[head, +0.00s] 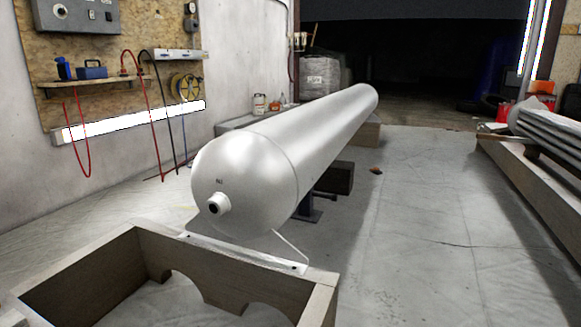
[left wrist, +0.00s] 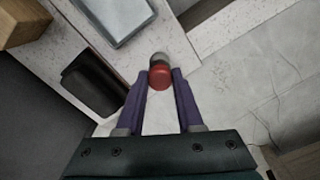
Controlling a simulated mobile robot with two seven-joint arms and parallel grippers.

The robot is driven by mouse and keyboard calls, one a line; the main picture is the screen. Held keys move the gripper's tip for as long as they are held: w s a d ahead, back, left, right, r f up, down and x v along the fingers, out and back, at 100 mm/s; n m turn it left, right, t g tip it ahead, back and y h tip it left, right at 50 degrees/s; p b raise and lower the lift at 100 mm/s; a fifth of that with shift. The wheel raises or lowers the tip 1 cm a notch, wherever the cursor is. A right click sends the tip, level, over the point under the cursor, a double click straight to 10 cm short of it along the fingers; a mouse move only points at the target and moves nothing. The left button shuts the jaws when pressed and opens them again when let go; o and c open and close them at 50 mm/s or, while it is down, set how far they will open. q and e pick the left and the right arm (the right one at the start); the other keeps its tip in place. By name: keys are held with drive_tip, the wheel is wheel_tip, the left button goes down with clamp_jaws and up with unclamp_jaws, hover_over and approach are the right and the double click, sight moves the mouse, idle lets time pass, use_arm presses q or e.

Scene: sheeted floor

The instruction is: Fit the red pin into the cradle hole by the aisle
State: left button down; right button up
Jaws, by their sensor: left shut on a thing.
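In the left wrist view my left gripper (left wrist: 159,80) has its two purple fingers shut on the red pin (left wrist: 160,78). The pin's grey end sticks out past the fingertips. In the head view the white metal cradle plate (head: 243,252) lies on the front wooden beam, below the rounded end of a long white cylinder (head: 245,172). A small dark hole (head: 294,268) shows near the plate's right end, on the open-floor side. Another dark spot shows near its left end. Neither gripper shows in the head view. The hole cannot be made out in the wrist view.
The wooden frame (head: 85,262) stands open in front of the cylinder. Clear sheeted floor (head: 420,230) runs along the right, up to a wooden beam (head: 530,180) with stacked grey tubes. In the wrist view a dark block (left wrist: 95,82) and a pale flat panel (left wrist: 117,18) lie left of the pin.

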use_arm(q)
drive_tip(key=shift+r+p, duration=3.65)
drive_tip(key=shift+r, duration=0.4)
drive_tip(key=shift+f, duration=0.1)
drive_tip(key=c, duration=1.2)
unclamp_jaws()
clamp_jaws()
